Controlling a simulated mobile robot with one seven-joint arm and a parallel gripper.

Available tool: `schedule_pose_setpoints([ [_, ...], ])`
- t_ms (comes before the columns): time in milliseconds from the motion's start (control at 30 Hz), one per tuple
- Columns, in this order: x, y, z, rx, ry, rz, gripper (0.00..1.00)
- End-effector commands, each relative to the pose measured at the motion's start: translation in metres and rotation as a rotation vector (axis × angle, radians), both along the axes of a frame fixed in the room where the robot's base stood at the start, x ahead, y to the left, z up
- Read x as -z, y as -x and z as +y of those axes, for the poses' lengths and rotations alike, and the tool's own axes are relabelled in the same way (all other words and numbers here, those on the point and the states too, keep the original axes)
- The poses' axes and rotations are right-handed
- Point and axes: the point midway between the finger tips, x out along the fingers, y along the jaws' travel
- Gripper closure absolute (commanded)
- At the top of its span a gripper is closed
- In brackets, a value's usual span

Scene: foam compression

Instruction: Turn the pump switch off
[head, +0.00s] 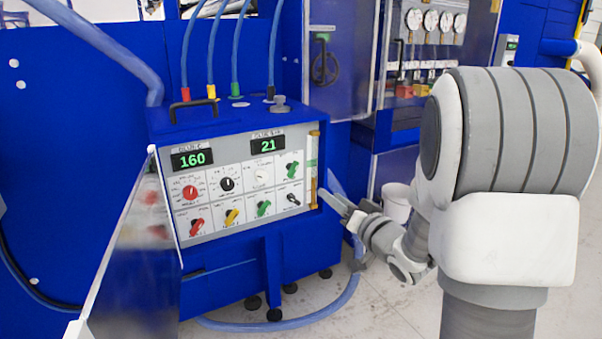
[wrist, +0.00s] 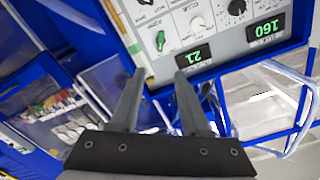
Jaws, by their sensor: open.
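The control panel (head: 245,225) on the blue machine carries two rows of knobs and switches. Its labels are too small to read, so I cannot tell which one is the pump switch. The lower row has a red knob (head: 197,227), a yellow knob (head: 232,216), a green knob (head: 263,208) and a small black switch (head: 292,198). The upper row ends in another green knob (head: 292,170), which also shows in the wrist view (wrist: 160,40). My gripper (head: 338,205) is open and empty, just right of the panel; its fingers point toward the panel in the wrist view (wrist: 159,75).
Green displays read 160 (head: 192,159) and 21 (head: 268,144). Hoses rise from the machine's top, beside a black handle (head: 193,108). A white bucket (head: 397,202) stands behind my arm. A blue hose (head: 290,322) lies on the floor. Gauges (head: 431,20) are at the back right.

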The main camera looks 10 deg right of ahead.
Motion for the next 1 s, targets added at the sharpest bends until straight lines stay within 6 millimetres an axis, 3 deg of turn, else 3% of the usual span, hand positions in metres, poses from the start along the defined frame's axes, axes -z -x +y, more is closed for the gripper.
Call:
schedule_pose_setpoints([
  [267, 0.003, -0.020, 0.008, -0.013, -0.011, -0.007, 0.54],
  [700, 0.003, -0.106, 0.036, -0.012, -0.010, -0.007, 0.54],
  [1000, 0.003, -0.151, 0.050, -0.009, -0.008, -0.005, 0.54],
])
